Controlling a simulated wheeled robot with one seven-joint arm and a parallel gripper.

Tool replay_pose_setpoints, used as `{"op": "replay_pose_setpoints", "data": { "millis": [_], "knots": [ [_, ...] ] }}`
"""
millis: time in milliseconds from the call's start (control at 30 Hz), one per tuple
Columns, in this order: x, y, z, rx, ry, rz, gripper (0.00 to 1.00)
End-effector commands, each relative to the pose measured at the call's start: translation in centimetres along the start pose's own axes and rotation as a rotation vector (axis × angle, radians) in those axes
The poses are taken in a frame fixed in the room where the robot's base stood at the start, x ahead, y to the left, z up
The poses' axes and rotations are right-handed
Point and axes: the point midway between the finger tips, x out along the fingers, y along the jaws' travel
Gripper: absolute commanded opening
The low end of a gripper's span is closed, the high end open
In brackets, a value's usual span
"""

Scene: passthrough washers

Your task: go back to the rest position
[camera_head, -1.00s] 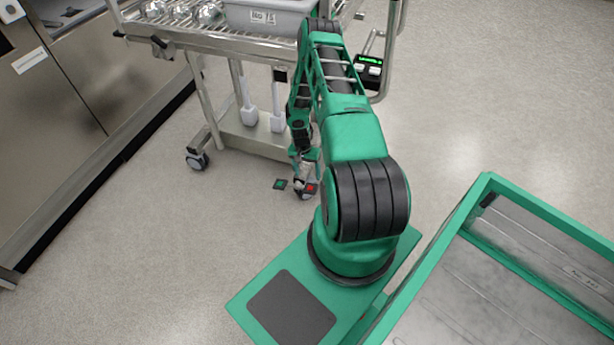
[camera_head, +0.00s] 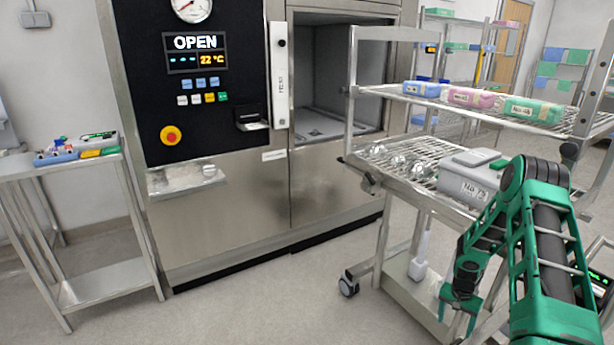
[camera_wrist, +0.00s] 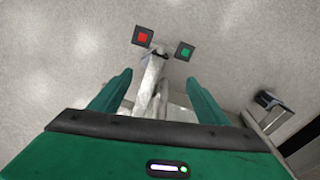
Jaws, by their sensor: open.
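My gripper (camera_head: 459,308) hangs low at the right in the head view, in front of the wire cart (camera_head: 394,262), fingers pointing down. In the wrist view my gripper (camera_wrist: 158,86) shows its two green fingers spread apart with nothing held between them. A metal post of the cart shows below and between the fingers there; I cannot tell how close it is. My green arm reaches in from the lower right of the head view.
The cart carries a grey box (camera_head: 470,177), shiny round items (camera_head: 398,162) and wrapped packs (camera_head: 470,97). A washer (camera_head: 230,215) stands open behind, marked OPEN. A side table (camera_head: 95,285) is at left. Floor at front centre is clear.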

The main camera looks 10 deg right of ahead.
Motion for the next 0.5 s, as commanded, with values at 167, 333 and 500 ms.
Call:
{"op": "replay_pose_setpoints", "data": {
  "millis": [167, 333, 500],
  "knots": [
    [-8.5, -2.7, 0.2, -0.106, 0.047, -0.026, 0.7],
    [-16.0, -4.7, 1.8, -0.203, 0.086, -0.05, 0.7],
    [-23.0, -6.0, 4.1, -0.297, 0.124, -0.074, 0.7]
  ]
}}
